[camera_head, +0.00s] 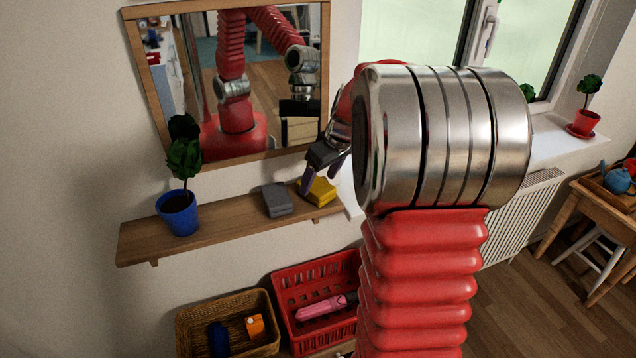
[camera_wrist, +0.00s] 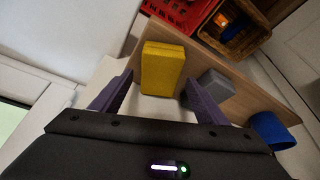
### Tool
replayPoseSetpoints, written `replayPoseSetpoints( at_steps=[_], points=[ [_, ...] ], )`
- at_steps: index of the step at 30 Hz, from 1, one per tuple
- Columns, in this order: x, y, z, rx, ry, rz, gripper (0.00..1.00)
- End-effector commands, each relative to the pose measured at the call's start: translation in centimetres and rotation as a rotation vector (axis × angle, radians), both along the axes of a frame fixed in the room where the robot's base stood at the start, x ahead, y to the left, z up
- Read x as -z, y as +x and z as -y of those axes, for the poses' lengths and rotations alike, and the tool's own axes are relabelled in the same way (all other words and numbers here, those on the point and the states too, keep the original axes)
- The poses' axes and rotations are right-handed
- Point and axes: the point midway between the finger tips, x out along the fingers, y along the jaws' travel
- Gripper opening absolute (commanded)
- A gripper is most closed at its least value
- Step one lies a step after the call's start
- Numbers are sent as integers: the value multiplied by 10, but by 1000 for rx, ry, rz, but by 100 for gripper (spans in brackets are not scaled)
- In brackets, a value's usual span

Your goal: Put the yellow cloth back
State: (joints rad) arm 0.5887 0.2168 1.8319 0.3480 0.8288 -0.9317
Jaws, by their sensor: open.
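The yellow cloth (camera_head: 321,191) is a folded block on the right end of the wooden shelf (camera_head: 230,217) under the mirror. In the wrist view the yellow cloth (camera_wrist: 162,68) lies ahead, between the lines of my two purple fingers. My gripper (camera_head: 310,178) is over the shelf's right end, close to the cloth. In the wrist view my gripper (camera_wrist: 156,92) is open, with a finger on each side of the cloth's near end. I cannot tell whether either finger touches it. My arm hides part of the area right of the shelf.
A grey folded block (camera_head: 277,200) lies just left of the cloth. A blue pot (camera_head: 179,213) with a plant stands further left. A mirror (camera_head: 230,162) hangs above. Below are a wicker basket (camera_head: 188,345) and a red basket (camera_head: 284,292) holding a pink item.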

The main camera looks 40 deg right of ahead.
Motion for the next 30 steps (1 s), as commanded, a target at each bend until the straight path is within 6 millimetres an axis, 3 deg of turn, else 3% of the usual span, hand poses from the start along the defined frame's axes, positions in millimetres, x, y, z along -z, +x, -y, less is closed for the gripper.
replayPoseSetpoints(
  at_steps=[15,30],
  points=[
    [-79,-31,5,2,-1,2,68],
    [-88,-35,5,0,0,0,68]
  ],
)
